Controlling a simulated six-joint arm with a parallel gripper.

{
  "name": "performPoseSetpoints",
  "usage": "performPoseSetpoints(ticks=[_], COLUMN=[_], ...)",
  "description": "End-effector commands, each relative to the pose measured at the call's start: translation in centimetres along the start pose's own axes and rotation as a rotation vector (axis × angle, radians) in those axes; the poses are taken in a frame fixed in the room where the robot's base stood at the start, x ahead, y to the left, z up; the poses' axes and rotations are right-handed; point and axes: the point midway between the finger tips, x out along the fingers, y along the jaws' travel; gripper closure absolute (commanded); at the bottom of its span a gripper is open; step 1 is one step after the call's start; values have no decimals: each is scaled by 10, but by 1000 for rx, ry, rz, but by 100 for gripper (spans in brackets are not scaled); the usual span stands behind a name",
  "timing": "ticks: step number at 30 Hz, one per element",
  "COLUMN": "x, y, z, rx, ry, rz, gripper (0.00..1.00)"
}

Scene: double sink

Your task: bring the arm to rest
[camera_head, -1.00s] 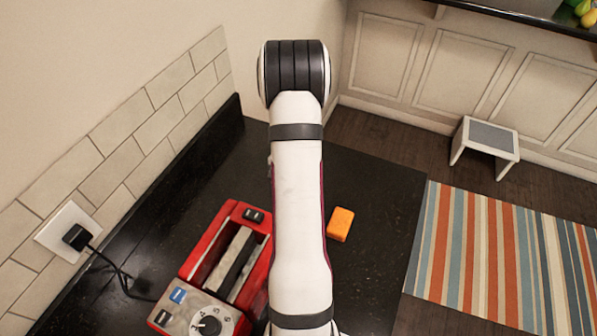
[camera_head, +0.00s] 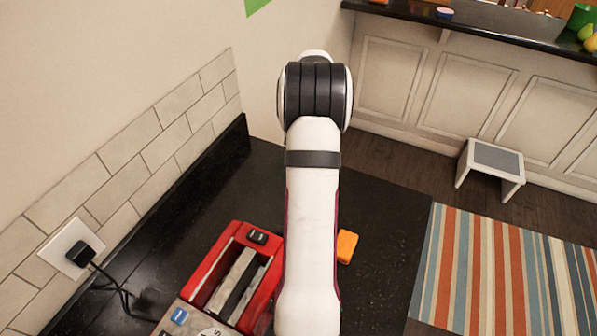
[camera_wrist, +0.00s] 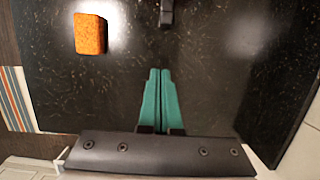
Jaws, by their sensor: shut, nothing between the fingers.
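My gripper (camera_wrist: 161,88) shows in the wrist view with its two green fingers together and nothing between them. It points over the black countertop (camera_wrist: 215,70). In the head view my white arm rises in the middle of the picture and hides the gripper. An orange sponge-like block (camera_head: 347,246) lies on the counter just right of my arm. The block also shows in the wrist view (camera_wrist: 90,34), up and left of the fingers and apart from them.
A red toaster (camera_head: 240,275) stands on the counter close to the left of my arm, near a plugged-in cord (camera_head: 105,275). A tiled wall (camera_head: 150,140) bounds the left. A white stool (camera_head: 491,168) and a striped rug (camera_head: 490,270) are on the floor to the right.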

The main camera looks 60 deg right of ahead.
Motion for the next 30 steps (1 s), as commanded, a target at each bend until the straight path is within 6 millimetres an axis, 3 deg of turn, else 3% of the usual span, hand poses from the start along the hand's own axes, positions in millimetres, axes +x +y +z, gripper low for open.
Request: performPoseSetpoints(ticks=[5,8,11,12,14,15,18,21,25,30], x=[-6,-17,-37,-43,-48,-48,-37,-19,-2,2], y=[-1,-21,-60,-71,-77,-73,-40,6,43,50], z=[1,28,105,147,212,254,343,396,418,421], rx=[-4,-65,-226,-311,-442,-532,-755,-937,-1063,-1085], ry=[1,12,33,42,54,60,69,66,62,60], rz=[1,7,23,31,41,45,55,60,62,63], gripper=[100,100,100,100,100,100,100,100,100,100])
